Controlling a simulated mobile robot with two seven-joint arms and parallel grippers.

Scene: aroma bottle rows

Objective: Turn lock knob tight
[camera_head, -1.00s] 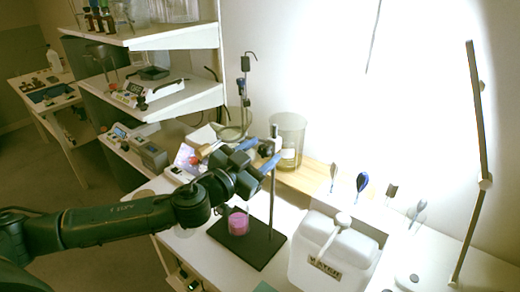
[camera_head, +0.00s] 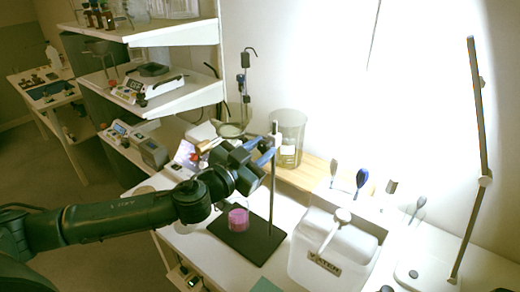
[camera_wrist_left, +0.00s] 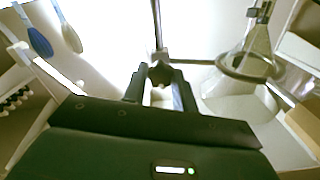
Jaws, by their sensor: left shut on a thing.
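A stand with a black base plate (camera_head: 247,241) and an upright metal rod (camera_head: 272,195) stands on the white bench. My left gripper (camera_head: 262,150) is at the upper part of the rod, with its blue fingers close to it. In the left wrist view, the dark lock knob (camera_wrist_left: 160,73) sits between the two fingertips (camera_wrist_left: 160,82), and the gripper is shut on it. In the head view the knob is hidden by the gripper. A pink thing (camera_head: 238,219) rests on the base plate below. My right gripper is in neither view.
A white water container (camera_head: 328,262) stands right of the stand. A clear beaker (camera_head: 290,135) is behind the rod. A ring support (camera_wrist_left: 250,68) shows right of the gripper in the wrist view. Shelves (camera_head: 170,95) are at the left.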

